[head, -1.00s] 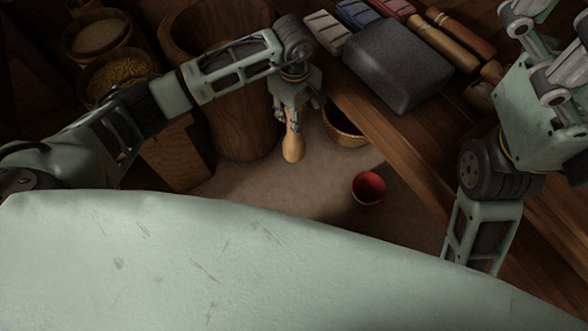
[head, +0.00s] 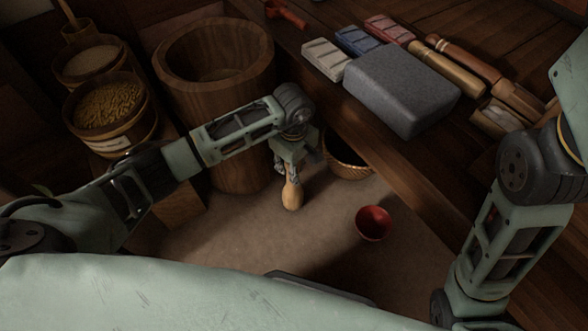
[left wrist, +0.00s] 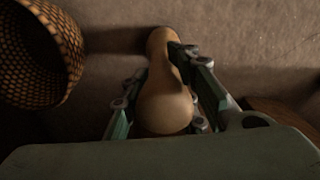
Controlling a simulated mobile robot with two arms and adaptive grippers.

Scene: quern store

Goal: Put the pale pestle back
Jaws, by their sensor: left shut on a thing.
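The pale pestle (head: 291,195), a light wooden club with a rounded end, hangs below my left gripper (head: 290,170) in the head view. My left gripper is shut on it, and the fingers hide part of its shaft. In the left wrist view the pestle (left wrist: 165,105) lies between the two fingers of the left gripper (left wrist: 165,90), its rounded end towards the camera. It hangs in front of the tall wooden tub (head: 213,110). My right arm shows at the right edge, but its gripper is outside the picture.
A woven basket (head: 347,168) and a red bowl (head: 372,222) are on the floor right of the pestle. A grey stone block (head: 400,85), coloured bars and wooden-handled tools (head: 450,68) lie on the bench. Filled buckets (head: 110,110) stand at left.

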